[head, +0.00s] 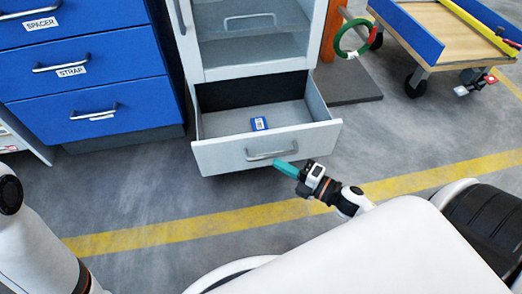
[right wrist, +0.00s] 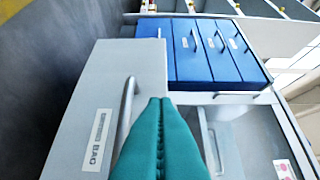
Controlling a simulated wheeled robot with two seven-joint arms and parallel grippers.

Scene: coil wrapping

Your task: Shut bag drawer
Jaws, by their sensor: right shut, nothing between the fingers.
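The bag drawer (head: 225,155) is the light grey bottom drawer of a grey cabinet and stands pulled out. A small blue packet (head: 259,123) with a white label lies inside it. My right gripper (head: 278,163) has teal fingers, shut and empty, just in front of the drawer front, near the right end of its handle (head: 271,154). In the right wrist view the drawer front (right wrist: 105,75) carries a BAG label, and the shut fingers (right wrist: 160,102) overlap the handle's edge. I cannot tell whether they touch it. My left gripper is out of view.
A blue drawer cabinet (head: 85,65) with spacer and strap labels stands left of the grey cabinet. An orange post (head: 331,30) with a green ring (head: 347,45) and a wooden cart (head: 440,35) stand at the right. The floor before the drawer is clear, with a yellow line (head: 200,226).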

